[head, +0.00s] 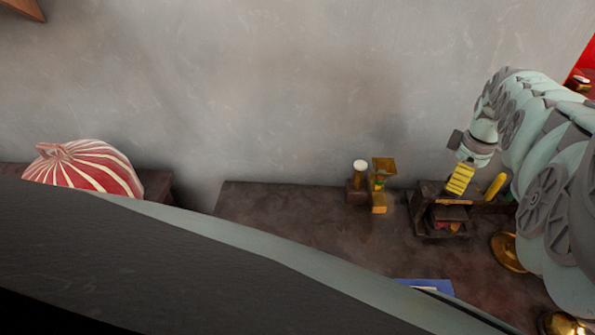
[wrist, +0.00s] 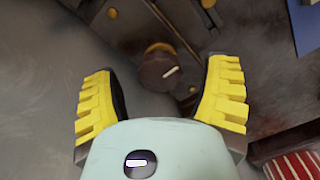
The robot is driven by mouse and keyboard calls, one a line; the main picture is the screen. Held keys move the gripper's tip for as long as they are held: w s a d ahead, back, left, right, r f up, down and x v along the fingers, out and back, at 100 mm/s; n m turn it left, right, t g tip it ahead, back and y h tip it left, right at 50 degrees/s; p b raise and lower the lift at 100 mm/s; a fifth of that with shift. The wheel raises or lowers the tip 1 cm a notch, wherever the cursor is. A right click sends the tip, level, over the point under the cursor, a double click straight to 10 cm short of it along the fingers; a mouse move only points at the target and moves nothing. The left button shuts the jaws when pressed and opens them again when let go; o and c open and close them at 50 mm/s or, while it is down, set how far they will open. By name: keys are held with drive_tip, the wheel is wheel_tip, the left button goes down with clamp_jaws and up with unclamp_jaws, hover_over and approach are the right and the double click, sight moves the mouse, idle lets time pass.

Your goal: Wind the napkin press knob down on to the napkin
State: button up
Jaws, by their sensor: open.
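The napkin press appears to be the dark box-like frame (head: 418,222) on the table at right in the head view. A dark reddish piece (head: 447,214) inside it may be the napkin; it is too small to be sure. My gripper (head: 478,184) is open above the press, its yellow fingers apart. In the wrist view, my gripper (wrist: 160,78) shows a finger on each side of a dark round piece with a pale mark (wrist: 158,72), which looks like the press knob. Gaps show on both sides and nothing is held. The knob is not clear in the head view.
Brass pieces (head: 382,180) stand left of the press beside a pale-topped piece (head: 359,168). A brass round (head: 508,251) lies right of it, and a blue item (head: 424,286) at the front. A red-and-white striped bundle (head: 85,172) is far left. The table's left part (head: 285,212) is bare.

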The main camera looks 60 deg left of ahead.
drive_tip(key=shift+a+f, duration=0.1)
drive_tip(key=shift+f, duration=0.3)
drive_tip(key=shift+c, duration=0.2)
drive_tip(key=c, duration=1.2)
